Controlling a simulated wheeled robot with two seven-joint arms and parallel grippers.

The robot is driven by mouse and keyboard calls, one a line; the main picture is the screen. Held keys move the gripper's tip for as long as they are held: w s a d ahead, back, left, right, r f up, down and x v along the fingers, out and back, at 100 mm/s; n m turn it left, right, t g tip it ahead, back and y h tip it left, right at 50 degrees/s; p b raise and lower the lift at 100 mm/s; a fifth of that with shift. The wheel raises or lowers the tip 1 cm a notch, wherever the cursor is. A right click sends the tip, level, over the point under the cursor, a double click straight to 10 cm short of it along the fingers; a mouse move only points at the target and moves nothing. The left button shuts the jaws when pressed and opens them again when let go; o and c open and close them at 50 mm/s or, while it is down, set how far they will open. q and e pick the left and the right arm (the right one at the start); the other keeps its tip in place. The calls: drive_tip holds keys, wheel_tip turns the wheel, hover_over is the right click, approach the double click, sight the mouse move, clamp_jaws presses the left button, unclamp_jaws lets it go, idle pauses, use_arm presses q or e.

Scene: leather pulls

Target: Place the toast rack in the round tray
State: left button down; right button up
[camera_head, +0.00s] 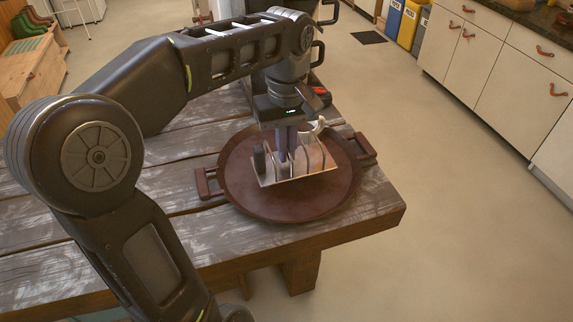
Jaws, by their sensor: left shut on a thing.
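The round tray (240,195) is reddish brown, with a handle on its left and right sides. It lies on the wooden table near its right corner. The toast rack (311,157) is pale metal with several upright dividers and shows over the middle of the tray. My left gripper (286,150) points down from above and is shut on the toast rack. I cannot tell whether the rack's base touches the tray or hangs just above it. My right gripper does not show.
The weathered plank table (150,235) ends just right of and in front of the tray. A dark object with a red part (319,91) is behind my left gripper. White cabinets (490,60) with leather pulls stand at the right across open floor.

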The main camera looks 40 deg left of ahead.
use_arm(q)
drive_tip(key=shift+f+b, duration=0.3)
drive_tip(key=shift+f, duration=0.05)
wheel_tip(320, 180, down, 3)
drive_tip(key=shift+r, duration=0.1)
drive_tip(key=shift+f, duration=0.2)
drive_tip(key=c, duration=2.1)
unclamp_jaws()
drive_tip(key=shift+f, duration=0.1)
drive_tip(key=o, duration=0.5)
